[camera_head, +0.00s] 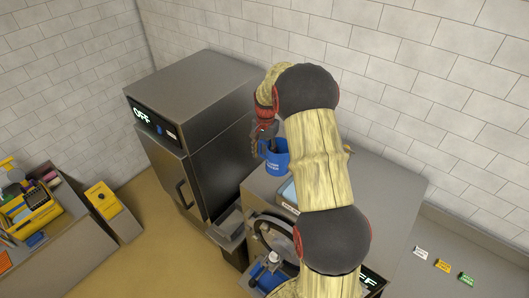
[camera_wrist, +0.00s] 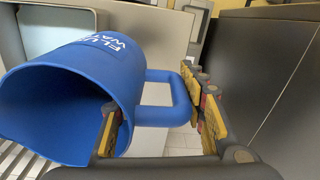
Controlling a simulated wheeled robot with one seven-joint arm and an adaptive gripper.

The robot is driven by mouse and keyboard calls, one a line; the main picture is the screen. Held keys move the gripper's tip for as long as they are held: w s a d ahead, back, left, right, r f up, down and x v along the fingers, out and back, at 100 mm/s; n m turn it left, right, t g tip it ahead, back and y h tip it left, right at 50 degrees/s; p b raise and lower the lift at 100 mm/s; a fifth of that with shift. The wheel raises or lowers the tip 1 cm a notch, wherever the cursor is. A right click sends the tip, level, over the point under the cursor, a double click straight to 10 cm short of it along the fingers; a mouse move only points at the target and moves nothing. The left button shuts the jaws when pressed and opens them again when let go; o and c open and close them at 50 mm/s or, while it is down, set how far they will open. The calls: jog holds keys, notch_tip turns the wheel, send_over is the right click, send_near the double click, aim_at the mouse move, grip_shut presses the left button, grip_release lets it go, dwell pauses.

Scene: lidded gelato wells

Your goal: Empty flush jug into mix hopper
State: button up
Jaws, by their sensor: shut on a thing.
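The blue flush jug (camera_head: 275,158) is held by my gripper (camera_head: 264,134) above the left back part of the steel machine top. In the wrist view the jug (camera_wrist: 112,72) shows white lettering, its open mouth toward the left and its handle (camera_wrist: 184,98) between the fingers of my gripper (camera_wrist: 160,122). The jug looks close to upright in the head view. Its inside is dark blue, and I cannot tell whether there is water in it. A light blue panel or opening (camera_head: 289,193) on the machine top is partly behind my arm; I cannot tell whether it is the mix hopper.
A tall dark cabinet (camera_head: 194,110) with an OFF display stands left of the machine (camera_head: 385,190). A blue container (camera_head: 268,277) sits at the machine's front. Small coloured tags (camera_head: 442,265) lie on the right counter.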

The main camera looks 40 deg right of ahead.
jog(key=w+a+r, duration=0.2)
jog(key=w+r, duration=0.1)
jog(key=w, duration=0.2)
jog(key=shift+w+r, duration=0.35)
jog(key=shift+r, duration=0.05)
dwell(0.3)
